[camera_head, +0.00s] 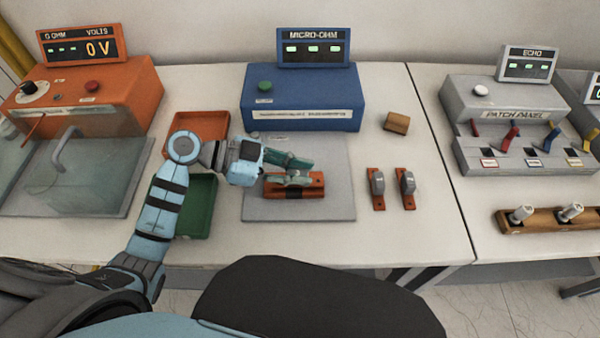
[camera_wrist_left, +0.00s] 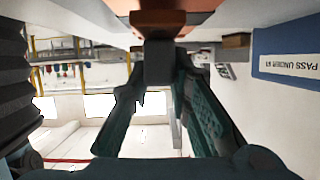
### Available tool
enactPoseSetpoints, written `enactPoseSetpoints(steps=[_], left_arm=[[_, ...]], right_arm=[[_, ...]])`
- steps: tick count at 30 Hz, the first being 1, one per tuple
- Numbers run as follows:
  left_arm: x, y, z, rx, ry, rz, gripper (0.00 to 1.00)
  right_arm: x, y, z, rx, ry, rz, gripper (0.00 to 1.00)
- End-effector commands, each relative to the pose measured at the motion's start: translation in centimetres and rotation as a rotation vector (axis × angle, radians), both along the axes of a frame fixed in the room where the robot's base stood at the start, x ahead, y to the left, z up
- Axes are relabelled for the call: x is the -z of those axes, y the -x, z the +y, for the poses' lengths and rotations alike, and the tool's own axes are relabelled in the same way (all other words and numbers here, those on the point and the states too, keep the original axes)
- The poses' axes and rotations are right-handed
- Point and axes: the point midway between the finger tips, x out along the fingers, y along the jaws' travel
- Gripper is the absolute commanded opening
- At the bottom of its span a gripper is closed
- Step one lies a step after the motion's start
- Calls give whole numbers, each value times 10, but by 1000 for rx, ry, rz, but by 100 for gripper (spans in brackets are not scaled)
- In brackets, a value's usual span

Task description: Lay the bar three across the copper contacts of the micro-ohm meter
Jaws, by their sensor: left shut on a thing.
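My left gripper (camera_head: 298,178) is shut on the grey handle of a copper bar, bar three (camera_head: 312,180), on the grey plate (camera_head: 335,165) in front of the blue micro-ohm meter (camera_head: 300,100). The bar lies sideways at the orange copper contacts (camera_head: 272,192), which have a dark gap between them. The fingers hide part of both, and I cannot tell whether the bar touches the contacts. In the left wrist view the fingers grip the grey handle (camera_wrist_left: 158,62) below the bar. My right gripper is not in view.
Two copper bars with grey handles (camera_head: 377,187) (camera_head: 406,187) lie to the right, with a wooden block (camera_head: 396,123) behind them. A red tray (camera_head: 208,124) and a green tray (camera_head: 197,208) are left of the plate. The patch panel (camera_head: 520,150) stands further right.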

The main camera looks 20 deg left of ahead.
Motion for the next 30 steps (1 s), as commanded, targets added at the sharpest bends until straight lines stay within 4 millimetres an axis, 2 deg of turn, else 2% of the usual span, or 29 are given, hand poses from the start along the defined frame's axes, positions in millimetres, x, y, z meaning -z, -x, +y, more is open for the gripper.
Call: enactPoseSetpoints(steps=[1,3,4,8,17,20,30], left_arm=[[18,6,2,-4,-6,54,0],[18,6,2,-4,-6,54,0],[18,6,2,-4,-6,54,19],[18,6,2,-4,-6,54,40],[18,7,3,-5,-7,53,41],[14,9,11,-7,-10,49,41],[-35,32,81,0,-18,8,41]], right_arm=[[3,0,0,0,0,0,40],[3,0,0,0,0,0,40],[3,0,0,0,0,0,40],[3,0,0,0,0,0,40],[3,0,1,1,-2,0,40],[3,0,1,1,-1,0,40],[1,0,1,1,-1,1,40]])
